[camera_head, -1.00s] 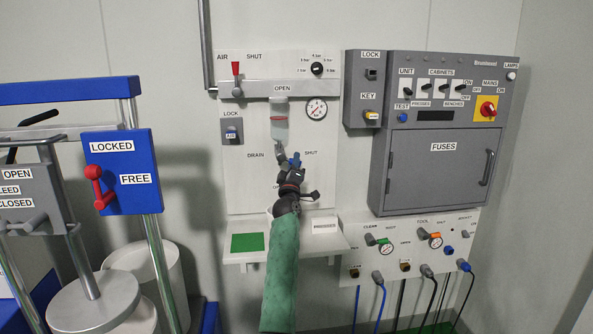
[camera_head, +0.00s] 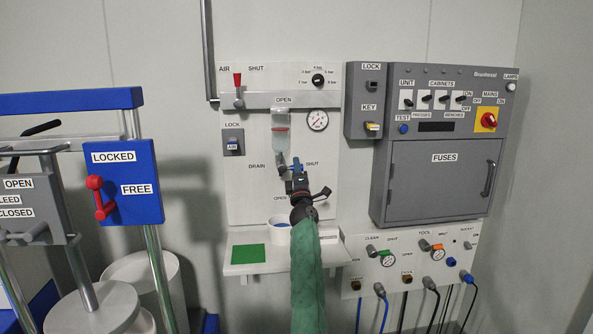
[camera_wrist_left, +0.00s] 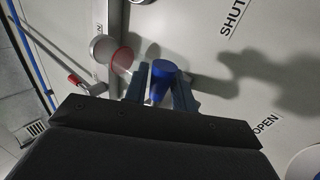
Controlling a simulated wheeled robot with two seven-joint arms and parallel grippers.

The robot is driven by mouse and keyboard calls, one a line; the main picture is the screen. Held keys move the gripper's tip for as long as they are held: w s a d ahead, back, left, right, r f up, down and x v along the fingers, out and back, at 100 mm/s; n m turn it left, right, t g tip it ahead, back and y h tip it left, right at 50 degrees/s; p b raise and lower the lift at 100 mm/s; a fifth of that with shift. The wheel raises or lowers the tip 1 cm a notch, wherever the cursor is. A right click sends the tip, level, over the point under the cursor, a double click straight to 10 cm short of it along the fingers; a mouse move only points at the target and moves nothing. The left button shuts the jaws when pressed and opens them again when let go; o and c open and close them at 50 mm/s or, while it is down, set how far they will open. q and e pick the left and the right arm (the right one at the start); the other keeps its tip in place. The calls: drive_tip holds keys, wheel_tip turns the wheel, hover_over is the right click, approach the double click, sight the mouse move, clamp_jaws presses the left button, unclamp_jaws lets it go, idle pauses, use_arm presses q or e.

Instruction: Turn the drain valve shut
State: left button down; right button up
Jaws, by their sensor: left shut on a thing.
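The drain valve's blue handle (camera_wrist_left: 160,80) sits between the two fingers of my left gripper (camera_wrist_left: 158,92) in the left wrist view. In the head view that gripper (camera_head: 297,166) is at the wall panel, just right of and below the clear air bowl (camera_head: 280,138). It is shut on the handle, between the DRAIN label and the SHUT label (camera_head: 312,164), above the OPEN label (camera_head: 279,198). My fingers and wrist hide most of the valve, so its exact angle is hard to tell. My right gripper is not in view.
A small shelf (camera_head: 262,268) with a green pad (camera_head: 249,254) and a white cup (camera_head: 279,229) is under the valve. A grey fuse cabinet (camera_head: 437,180) stands to the right. A press with a blue lock plate (camera_head: 120,190) stands at left.

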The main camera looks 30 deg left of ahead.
use_arm(q)
drive_tip(key=c, duration=1.2)
unclamp_jaws()
drive_tip(key=shift+a, duration=0.1)
drive_tip(key=shift+s+f, duration=0.1)
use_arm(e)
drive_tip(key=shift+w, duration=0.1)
use_arm(q)
drive_tip(key=shift+s+d+f, duration=0.2)
drive_tip(key=shift+d+f, duration=0.05)
drive_tip(key=shift+f, duration=0.05)
drive_tip(key=b+v, duration=0.1)
drive_tip(key=v, duration=0.5)
drive_tip(key=shift+s+d+f, duration=0.1)
drive_tip(key=shift+s+d, duration=0.1)
drive_tip(key=shift+s, duration=0.15)
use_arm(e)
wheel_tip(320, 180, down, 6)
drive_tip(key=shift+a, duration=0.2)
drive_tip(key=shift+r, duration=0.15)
